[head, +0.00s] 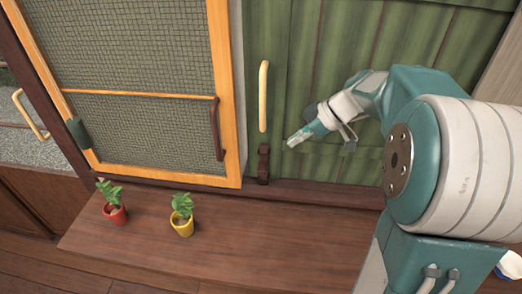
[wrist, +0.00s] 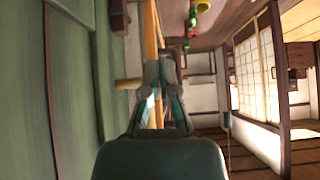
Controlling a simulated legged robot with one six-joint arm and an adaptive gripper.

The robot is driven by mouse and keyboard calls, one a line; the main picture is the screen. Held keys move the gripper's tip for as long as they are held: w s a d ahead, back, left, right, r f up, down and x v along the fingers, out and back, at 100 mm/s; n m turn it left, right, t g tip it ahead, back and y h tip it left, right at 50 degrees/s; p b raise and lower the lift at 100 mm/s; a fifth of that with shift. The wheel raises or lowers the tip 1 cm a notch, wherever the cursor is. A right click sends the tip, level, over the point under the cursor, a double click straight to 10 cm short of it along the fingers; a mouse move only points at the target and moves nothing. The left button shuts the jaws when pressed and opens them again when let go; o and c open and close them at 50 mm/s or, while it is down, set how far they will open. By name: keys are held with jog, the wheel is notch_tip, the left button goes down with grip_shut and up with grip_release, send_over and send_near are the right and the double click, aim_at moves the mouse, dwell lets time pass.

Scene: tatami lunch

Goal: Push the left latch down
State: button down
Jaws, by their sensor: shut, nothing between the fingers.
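A small dark brown latch (head: 263,165) sits at the lower left edge of the green plank door (head: 340,60), under a cream upright handle (head: 263,95). In the wrist view a dark block at the top (wrist: 118,17) looks like this latch, and the cream handle (wrist: 128,83) shows left of the fingers. My gripper (head: 290,141) is shut and empty. It points left, just right of and a little above the latch, and appears apart from it. Its closed fingers also show in the wrist view (wrist: 166,68).
Left of the green door is an orange-framed screen door (head: 226,80) with a dark handle (head: 216,128) and a dark green piece (head: 78,132) on its left edge. A red-potted plant (head: 115,213) and a yellow-potted plant (head: 182,224) stand on the wooden ledge (head: 270,235).

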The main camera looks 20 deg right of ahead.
jog(key=shift+w+d+f+n+y, duration=0.15)
jog(key=shift+w+d+n, duration=0.15)
jog(key=shift+w, duration=0.25)
jog(key=shift+w+d+n+y, duration=0.2)
jog(key=shift+w+d, duration=0.1)
jog(key=shift+w, duration=0.2)
jog(key=shift+a, duration=0.1)
send_over(260, 168)
jog(key=d, duration=0.2)
jog(key=f, duration=0.7)
jog(key=shift+s+a+f, duration=0.25)
jog(key=shift+s+f, duration=0.05)
jog(key=shift+s, duration=0.05)
jog(key=shift+d+f, duration=0.2)
jog(key=shift+f, duration=1.6)
